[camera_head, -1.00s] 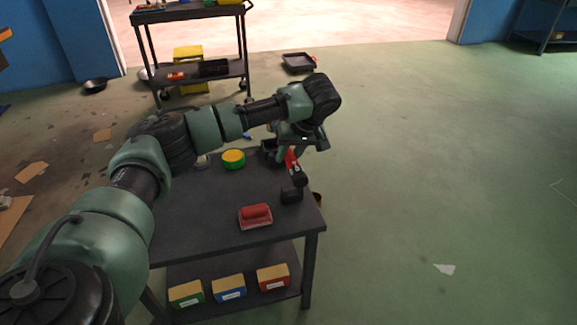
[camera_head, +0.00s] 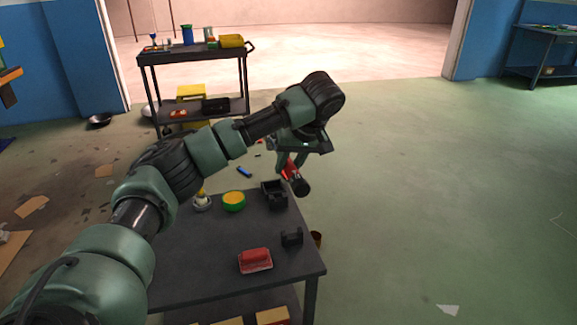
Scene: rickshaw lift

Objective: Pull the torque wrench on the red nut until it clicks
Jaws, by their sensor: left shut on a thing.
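My left gripper (camera_head: 289,160) is shut on a red tool (camera_head: 291,172) with a thick black end (camera_head: 301,187). It holds the tool in the air above the right edge of the dark work table (camera_head: 200,262), tilted with the black end down and toward me. The tool may be the torque wrench; its upper part is hidden by the gripper. I cannot make out a red nut. My right gripper is not in view.
On the table are two black holders (camera_head: 274,195) (camera_head: 292,238), a green-and-yellow round thing (camera_head: 234,201) and a red block in a tray (camera_head: 255,261). A cart (camera_head: 195,58) stands behind. The floor to the right is mostly clear.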

